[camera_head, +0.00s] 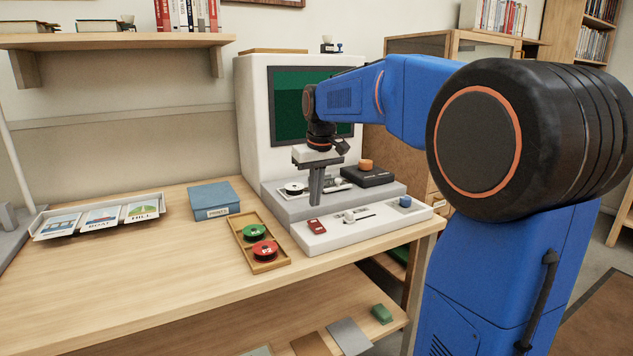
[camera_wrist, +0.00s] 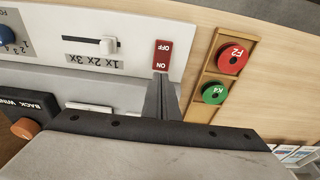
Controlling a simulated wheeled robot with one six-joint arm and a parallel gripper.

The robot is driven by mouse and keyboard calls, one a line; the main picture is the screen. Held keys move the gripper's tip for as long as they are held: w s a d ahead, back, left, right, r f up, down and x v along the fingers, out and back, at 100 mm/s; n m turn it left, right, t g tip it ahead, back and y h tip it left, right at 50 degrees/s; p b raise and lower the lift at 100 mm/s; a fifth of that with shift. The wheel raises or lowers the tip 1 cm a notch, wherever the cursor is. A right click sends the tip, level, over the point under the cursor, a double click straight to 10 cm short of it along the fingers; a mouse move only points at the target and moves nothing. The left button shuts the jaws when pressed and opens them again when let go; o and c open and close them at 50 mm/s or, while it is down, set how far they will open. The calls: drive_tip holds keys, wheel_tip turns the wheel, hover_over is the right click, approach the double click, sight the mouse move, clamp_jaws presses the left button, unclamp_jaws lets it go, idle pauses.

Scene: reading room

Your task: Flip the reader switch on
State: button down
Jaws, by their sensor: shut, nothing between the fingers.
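The reader switch (camera_head: 317,227) is a small red rocker at the left end of the white control panel (camera_head: 375,231) in front of the reader. In the wrist view the red switch (camera_wrist: 162,55) shows the words OFF and ON, upside down, with ON nearest my fingers. My gripper (camera_head: 316,203) is shut and empty, pointing down over the panel. In the wrist view its fingertips (camera_wrist: 160,78) are at the ON end of the switch. I cannot tell whether they touch it. The reader's screen (camera_head: 290,105) is dark green, partly hidden behind my arm.
The panel also has a slider (camera_head: 349,216) and a blue knob (camera_head: 405,201). A wooden tray (camera_head: 250,236) with a green reel (camera_head: 254,231) and a red reel (camera_head: 265,250) lies just left. A blue box (camera_head: 214,200) and a card tray (camera_head: 98,217) stand further left.

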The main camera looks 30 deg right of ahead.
sight(313, 220)
drive_tip(key=shift+w+f, duration=0.25)
drive_tip(key=shift+f, duration=1)
drive_tip(key=shift+w+f, duration=0.2)
drive_tip(key=shift+f, duration=1)
drive_tip(key=shift+f, duration=0.1)
drive_tip(key=shift+w+f+g, duration=0.2)
drive_tip(key=shift+f+g, duration=0.05)
drive_tip(key=shift+g, duration=0.25)
drive_tip(key=shift+s, duration=0.15)
drive_tip(key=shift+s+r, duration=0.3)
drive_tip(key=shift+s, duration=0.35)
drive_tip(key=shift+r, duration=0.1)
wheel_tip(313, 220, up, 14)
drive_tip(key=w, duration=0.2)
drive_tip(key=shift+w+f, duration=0.2)
drive_tip(key=shift+s, duration=0.1)
